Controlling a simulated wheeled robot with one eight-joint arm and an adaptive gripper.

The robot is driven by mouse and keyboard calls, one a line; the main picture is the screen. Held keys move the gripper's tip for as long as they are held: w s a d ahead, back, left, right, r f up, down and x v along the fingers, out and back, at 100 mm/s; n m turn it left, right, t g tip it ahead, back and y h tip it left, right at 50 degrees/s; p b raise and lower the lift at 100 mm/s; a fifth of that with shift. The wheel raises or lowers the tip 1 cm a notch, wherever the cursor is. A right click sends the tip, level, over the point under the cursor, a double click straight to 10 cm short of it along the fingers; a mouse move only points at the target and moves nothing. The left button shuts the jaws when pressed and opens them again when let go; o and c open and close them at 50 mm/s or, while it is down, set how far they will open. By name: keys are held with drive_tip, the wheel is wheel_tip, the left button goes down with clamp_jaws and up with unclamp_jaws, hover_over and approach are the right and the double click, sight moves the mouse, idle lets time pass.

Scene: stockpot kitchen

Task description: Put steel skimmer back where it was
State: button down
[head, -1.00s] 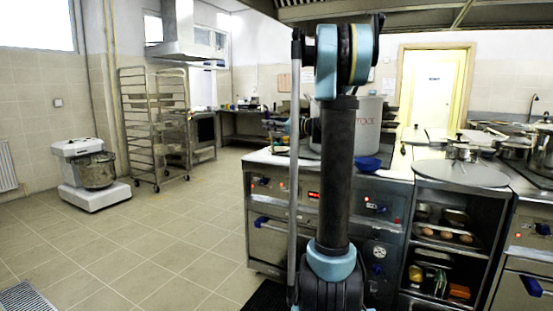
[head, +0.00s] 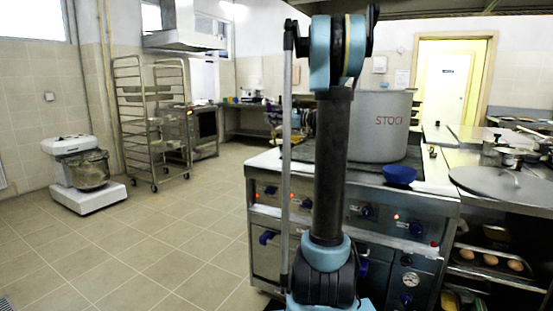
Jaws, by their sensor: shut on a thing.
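I cannot make out the steel skimmer in the head view. My upright arm stands in the middle of the picture and covers what is behind it. My gripper's fingers do not show; only a small dark part beside the arm peeks out on its left. A large grey stockpot (head: 376,137) with red lettering stands on the stove (head: 425,190), its left side partly hidden by my arm. A blue bowl (head: 399,174) sits on the stove top in front of the pot.
A round steel lid (head: 502,184) lies on the counter at right, with pots (head: 500,152) behind it. Shelves below hold eggs (head: 490,260). A rack trolley (head: 150,120) and a mixer (head: 84,172) stand at left. The tiled floor (head: 160,235) at left is clear.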

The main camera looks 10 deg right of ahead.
wheel_tip(320, 180, down, 4)
drive_tip(key=shift+w+d+f, duration=0.1)
drive_tip(key=shift+d, duration=0.05)
drive_tip(key=shift+f, duration=2.65)
drive_tip(key=c, duration=1.6)
unclamp_jaws()
drive_tip(key=shift+s, duration=0.2)
